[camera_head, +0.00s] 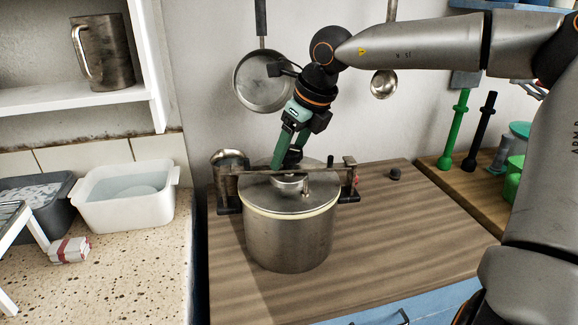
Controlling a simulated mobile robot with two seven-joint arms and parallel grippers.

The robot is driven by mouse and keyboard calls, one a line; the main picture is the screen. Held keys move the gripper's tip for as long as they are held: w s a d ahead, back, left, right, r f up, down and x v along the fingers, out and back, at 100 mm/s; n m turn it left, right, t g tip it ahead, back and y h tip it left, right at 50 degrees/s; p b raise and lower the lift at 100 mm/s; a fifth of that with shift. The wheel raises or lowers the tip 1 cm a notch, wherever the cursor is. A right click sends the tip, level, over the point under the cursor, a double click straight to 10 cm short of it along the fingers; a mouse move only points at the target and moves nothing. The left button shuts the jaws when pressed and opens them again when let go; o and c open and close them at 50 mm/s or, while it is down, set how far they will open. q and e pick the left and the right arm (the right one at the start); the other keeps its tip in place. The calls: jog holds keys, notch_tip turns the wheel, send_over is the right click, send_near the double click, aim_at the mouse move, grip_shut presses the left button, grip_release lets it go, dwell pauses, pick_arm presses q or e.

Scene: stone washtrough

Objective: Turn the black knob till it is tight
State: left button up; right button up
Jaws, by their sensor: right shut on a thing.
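A steel pot (290,240) with a flat lid (265,197) stands on the wooden board. A metal bar (318,171) lies across the lid between two side brackets. My right gripper (284,164) comes down from above to the middle of the bar, its green fingers shut on the black knob there. The fingers hide the knob, so its turn and any gap below it cannot be seen. My left gripper is not in view.
A hanging pan (262,95) and ladle (383,84) are close to my right arm. A white tub (125,205) stands left.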

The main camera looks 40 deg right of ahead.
jog(key=shift+f+m+b, duration=0.1)
jog(key=shift+m+b, duration=0.4)
jog(key=shift+m, duration=0.1)
jog(key=shift+m+h+b, duration=0.5)
jog(key=shift+m+b, duration=0.3)
jog(key=shift+m, duration=0.4)
jog(key=shift+m+h+b, duration=0.3)
jog(key=shift+m+b, duration=0.2)
jog(key=shift+b, duration=0.1)
jog(key=shift+m, duration=0.4)
jog(key=shift+m+h+b, duration=0.5)
jog(key=shift+m+b, duration=0.2)
jog(key=shift+m, duration=0.2)
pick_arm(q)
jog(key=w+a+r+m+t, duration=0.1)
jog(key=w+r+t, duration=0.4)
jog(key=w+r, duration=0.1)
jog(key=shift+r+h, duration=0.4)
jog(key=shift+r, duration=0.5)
pick_arm(e)
jog(key=shift+m+g+h, duration=0.3)
jog(key=shift+m, duration=0.4)
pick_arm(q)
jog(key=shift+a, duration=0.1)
